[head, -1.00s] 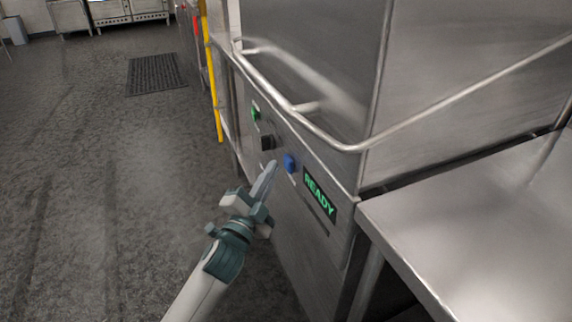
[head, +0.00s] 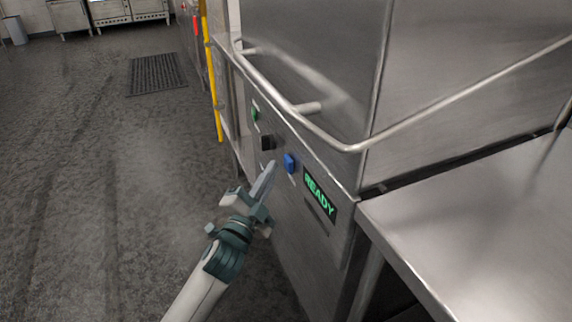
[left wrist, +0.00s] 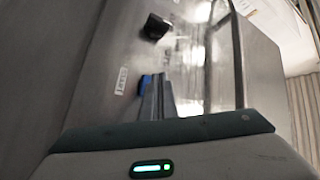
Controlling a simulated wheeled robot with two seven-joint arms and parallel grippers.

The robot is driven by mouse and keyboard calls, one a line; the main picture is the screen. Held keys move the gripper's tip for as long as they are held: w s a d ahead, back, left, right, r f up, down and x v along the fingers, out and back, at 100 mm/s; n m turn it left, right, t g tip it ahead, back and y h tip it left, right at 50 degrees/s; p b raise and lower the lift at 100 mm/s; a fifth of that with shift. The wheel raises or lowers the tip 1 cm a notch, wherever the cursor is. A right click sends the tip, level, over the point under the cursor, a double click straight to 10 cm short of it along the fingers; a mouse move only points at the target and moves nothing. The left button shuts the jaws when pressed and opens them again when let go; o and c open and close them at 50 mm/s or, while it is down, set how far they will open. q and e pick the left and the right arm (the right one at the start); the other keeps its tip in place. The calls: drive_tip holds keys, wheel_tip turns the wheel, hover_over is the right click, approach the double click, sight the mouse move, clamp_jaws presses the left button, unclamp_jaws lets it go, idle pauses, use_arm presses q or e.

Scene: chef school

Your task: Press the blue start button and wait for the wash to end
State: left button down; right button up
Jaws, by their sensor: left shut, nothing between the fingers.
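The blue start button (head: 290,163) sits on the steel front panel of the dishwasher (head: 300,215), left of a display (head: 320,196) that reads READY in green. My left gripper (head: 270,168) is shut and empty, its fingertips just left of the button in the head view. A small gap seems to show between them, but I cannot tell the exact distance. In the left wrist view the blue button (left wrist: 145,83) is partly hidden beside the closed fingers (left wrist: 160,92). My right gripper is not in view.
A green button (head: 254,113) and a black switch (head: 267,142) sit farther along the panel. A bent steel handle bar (head: 290,108) juts out above. A steel table (head: 480,225) adjoins on the right. The floor at left is open, with a dark mat (head: 156,74).

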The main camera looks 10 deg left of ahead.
use_arm(q)
drive_tip(key=shift+w+d, duration=0.25)
drive_tip(key=shift+d, duration=0.15)
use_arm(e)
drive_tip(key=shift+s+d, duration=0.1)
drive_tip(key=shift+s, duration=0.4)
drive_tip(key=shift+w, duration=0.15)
use_arm(q)
drive_tip(key=shift+d, duration=0.1)
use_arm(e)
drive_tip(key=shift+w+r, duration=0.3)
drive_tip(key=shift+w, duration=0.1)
use_arm(q)
drive_tip(key=shift+w, duration=0.1)
drive_tip(key=shift+w+d+p, duration=0.15)
drive_tip(key=shift+d+p, duration=0.15)
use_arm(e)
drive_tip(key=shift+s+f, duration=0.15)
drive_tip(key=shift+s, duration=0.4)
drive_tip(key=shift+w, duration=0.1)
use_arm(q)
drive_tip(key=shift+s+a+p, duration=0.4)
drive_tip(key=shift+s+a, duration=0.1)
drive_tip(key=shift+a, duration=0.25)
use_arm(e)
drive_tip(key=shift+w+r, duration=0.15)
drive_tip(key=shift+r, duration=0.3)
